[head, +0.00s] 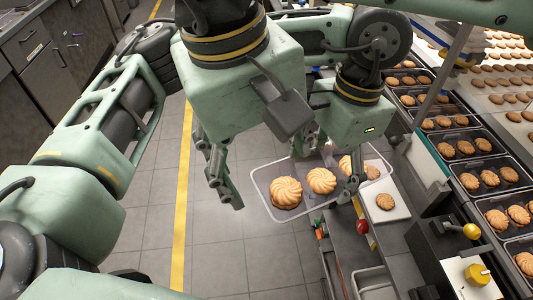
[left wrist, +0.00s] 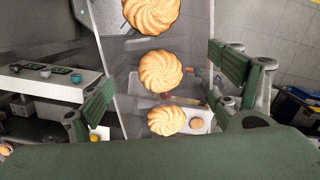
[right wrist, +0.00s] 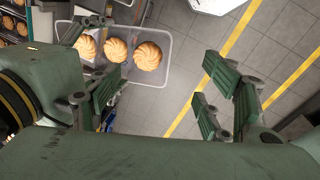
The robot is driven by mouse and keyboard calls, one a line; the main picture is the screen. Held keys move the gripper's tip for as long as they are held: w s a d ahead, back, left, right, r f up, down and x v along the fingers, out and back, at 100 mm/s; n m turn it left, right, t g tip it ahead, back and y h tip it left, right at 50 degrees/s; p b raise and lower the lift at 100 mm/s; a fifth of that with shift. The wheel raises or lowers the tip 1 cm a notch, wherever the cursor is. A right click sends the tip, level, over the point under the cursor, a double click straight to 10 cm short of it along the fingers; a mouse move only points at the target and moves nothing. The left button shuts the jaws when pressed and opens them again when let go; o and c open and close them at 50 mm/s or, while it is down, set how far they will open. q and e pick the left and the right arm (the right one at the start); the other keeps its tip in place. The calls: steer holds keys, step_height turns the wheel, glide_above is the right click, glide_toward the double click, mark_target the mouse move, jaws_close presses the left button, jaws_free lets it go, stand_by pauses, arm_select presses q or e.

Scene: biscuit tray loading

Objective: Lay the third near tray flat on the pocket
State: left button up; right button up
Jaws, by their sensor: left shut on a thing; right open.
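A clear tray (head: 262,190) with a row of round swirled biscuits (head: 320,181) is held in the air. My left gripper (head: 349,183) is shut on the tray near its right end in the head view. In the left wrist view, the clear tray (left wrist: 121,75) and three biscuits show between the fingers. My right gripper (head: 222,183) is open and empty, just left of the tray and apart from it. The right wrist view shows the tray's end rim (right wrist: 170,58) beyond the fingers. I cannot tell which pocket is the one named.
A row of dark pockets (head: 481,165) with biscuit trays runs down the right side. A white pad (head: 397,210) with one biscuit lies beside the held tray. A yellow knob (head: 477,275) and a red knob (head: 362,226) stand nearby. The tiled floor (head: 220,260) at left is clear.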

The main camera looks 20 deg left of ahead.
mark_target(283, 199)
arm_select(q)
steer(key=shift+w, duration=0.1)
arm_select(e)
steer(key=shift+n+h, duration=0.3)
steer(key=x, duration=0.8)
steer(key=w+x, duration=0.1)
steer(key=x, duration=0.3)
steer(key=shift+d+f, duration=0.1)
steer(key=shift+f, duration=0.2)
arm_select(q)
steer(key=shift+d, duration=0.1)
arm_select(e)
steer(key=shift+s, duration=0.1)
steer(key=c, duration=1.1)
arm_select(q)
steer(key=o, duration=0.7)
steer(key=shift+r, duration=0.1)
arm_select(e)
steer(key=shift+f, duration=0.1)
arm_select(q)
steer(key=o, duration=0.4)
arm_select(e)
steer(key=shift+c, duration=0.4)
